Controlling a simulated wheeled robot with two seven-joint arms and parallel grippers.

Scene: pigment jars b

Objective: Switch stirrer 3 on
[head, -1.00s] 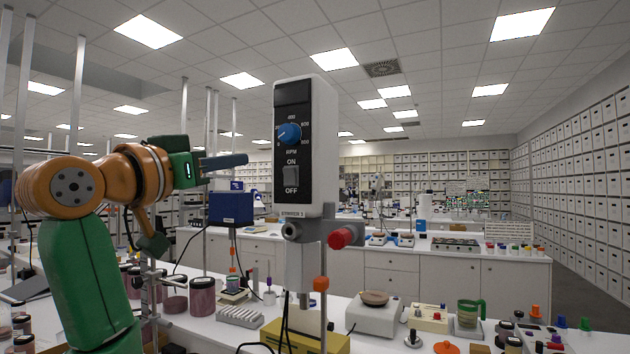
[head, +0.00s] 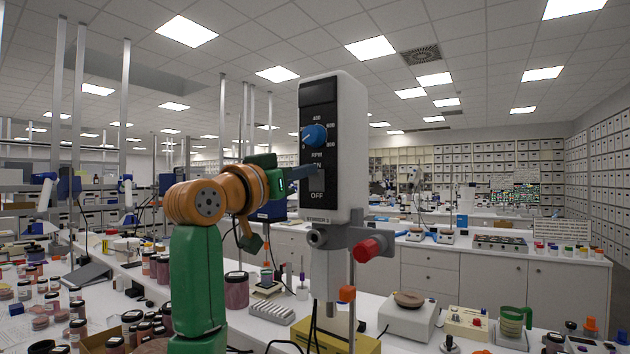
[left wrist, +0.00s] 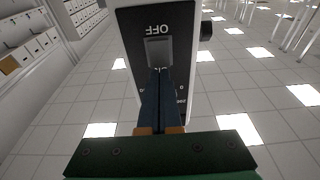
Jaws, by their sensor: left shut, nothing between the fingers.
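Stirrer 3 (head: 347,150) is a tall white motor head with a black front panel, clamped upright in the middle of the head view. Its panel has a blue RPM knob (head: 314,135) above a grey ON/OFF rocker. My left gripper (head: 322,176) comes in from the left, its dark blue fingers across the panel at rocker height, hiding part of ON. In the left wrist view, upside down, the shut fingers (left wrist: 158,74) point at the grey rocker switch (left wrist: 158,48), tips overlapping its ON-side edge. I cannot tell whether they touch or which way it is tipped. My right gripper is not in view.
A clamp with a red knob (head: 368,250) holds the stirrer over a yellow base (head: 350,343). Pigment jars (head: 236,291) crowd the bench at left.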

